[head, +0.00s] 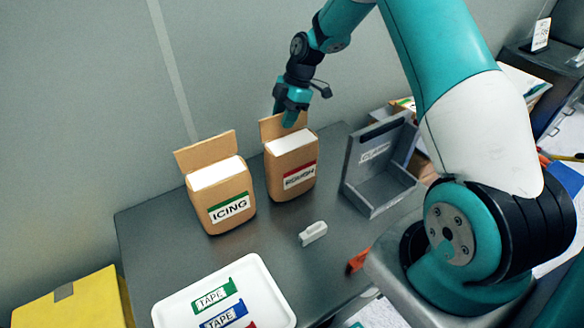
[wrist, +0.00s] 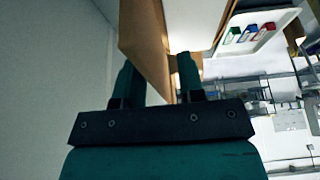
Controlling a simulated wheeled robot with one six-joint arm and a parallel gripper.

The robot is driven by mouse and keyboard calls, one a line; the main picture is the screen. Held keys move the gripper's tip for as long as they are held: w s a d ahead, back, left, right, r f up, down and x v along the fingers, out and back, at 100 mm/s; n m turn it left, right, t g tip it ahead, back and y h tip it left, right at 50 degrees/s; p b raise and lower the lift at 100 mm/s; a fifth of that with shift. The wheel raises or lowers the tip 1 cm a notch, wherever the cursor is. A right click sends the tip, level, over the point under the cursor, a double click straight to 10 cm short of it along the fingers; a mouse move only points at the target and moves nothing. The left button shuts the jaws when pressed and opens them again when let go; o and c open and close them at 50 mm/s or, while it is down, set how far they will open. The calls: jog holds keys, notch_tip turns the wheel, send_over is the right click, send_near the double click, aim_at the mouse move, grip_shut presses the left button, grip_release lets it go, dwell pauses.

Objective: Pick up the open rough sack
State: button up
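The open rough sack (head: 280,176) is a brown bag with a red-striped ROUGH label. It stands upright on the dark table, white at its top, with a raised flap at the back. My gripper (head: 290,116) is right at this flap, above the sack's back edge. In the wrist view the brown flap (wrist: 147,38) reaches down between the two fingers (wrist: 157,78) of my gripper. The fingers are apart, with room visible around the flap. Firm contact cannot be made out.
The ICING sack (head: 220,198) stands close on the left. A grey open box (head: 375,185) is on the right. A small pale object (head: 313,233) lies in front, and a white tray (head: 172,311) with tape labels is nearer. A wall (head: 80,100) rises behind the table.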

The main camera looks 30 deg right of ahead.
dwell(0.3)
grip_shut()
dwell(1.2)
